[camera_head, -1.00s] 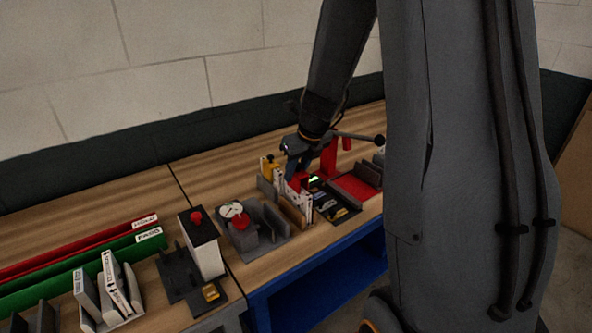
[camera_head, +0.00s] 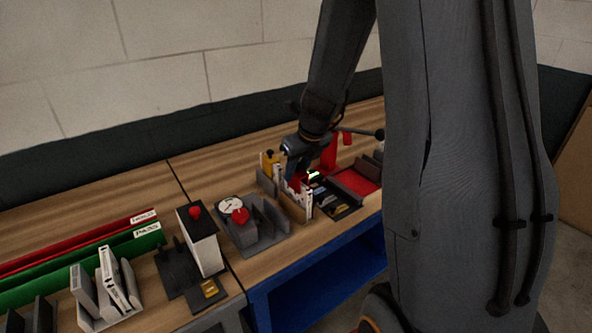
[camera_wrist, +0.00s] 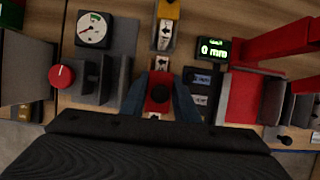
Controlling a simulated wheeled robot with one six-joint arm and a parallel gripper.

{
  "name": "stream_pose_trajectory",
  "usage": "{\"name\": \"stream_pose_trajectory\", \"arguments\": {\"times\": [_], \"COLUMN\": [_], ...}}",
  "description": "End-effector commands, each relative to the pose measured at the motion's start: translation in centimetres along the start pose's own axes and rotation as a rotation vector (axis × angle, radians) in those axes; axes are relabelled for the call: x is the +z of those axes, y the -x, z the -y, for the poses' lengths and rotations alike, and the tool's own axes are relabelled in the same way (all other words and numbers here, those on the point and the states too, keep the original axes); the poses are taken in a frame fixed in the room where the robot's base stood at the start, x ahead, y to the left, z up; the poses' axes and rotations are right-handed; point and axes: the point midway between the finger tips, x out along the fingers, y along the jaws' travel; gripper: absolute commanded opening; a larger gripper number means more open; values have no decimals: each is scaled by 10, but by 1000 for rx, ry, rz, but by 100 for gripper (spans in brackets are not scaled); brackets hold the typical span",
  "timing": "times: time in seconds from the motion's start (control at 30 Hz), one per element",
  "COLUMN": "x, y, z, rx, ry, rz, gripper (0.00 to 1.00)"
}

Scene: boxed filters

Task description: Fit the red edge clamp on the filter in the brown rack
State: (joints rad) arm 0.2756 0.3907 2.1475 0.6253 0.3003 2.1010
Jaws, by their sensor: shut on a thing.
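My gripper (camera_head: 292,180) points down at the brown rack (camera_head: 292,209) on the bench. In the wrist view its two fingers (camera_wrist: 159,100) are shut on the red edge clamp (camera_wrist: 160,92), which has a dark round spot on top. The clamp shows only as a small red patch in the head view. A white filter (camera_head: 308,201) stands upright in the rack. I cannot tell whether the clamp touches the filter edge.
Left of my gripper stands a grey fixture with a white dial (camera_wrist: 93,29) and a red knob (camera_wrist: 62,76). A lit green readout (camera_wrist: 213,48) and a red tray (camera_head: 355,181) are to the right. A yellow-topped piece (camera_wrist: 168,9) stands behind the rack.

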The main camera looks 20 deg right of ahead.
Motion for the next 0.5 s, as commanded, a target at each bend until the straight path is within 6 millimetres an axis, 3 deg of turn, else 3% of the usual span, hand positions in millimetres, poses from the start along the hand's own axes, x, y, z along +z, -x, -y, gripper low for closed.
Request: {"name": "stream_pose_trajectory", "arguments": {"times": [0.5], "x": [-4], "y": [-9], "z": [0], "rx": [0], "ry": [-2], "rz": [0], "gripper": [1]}}
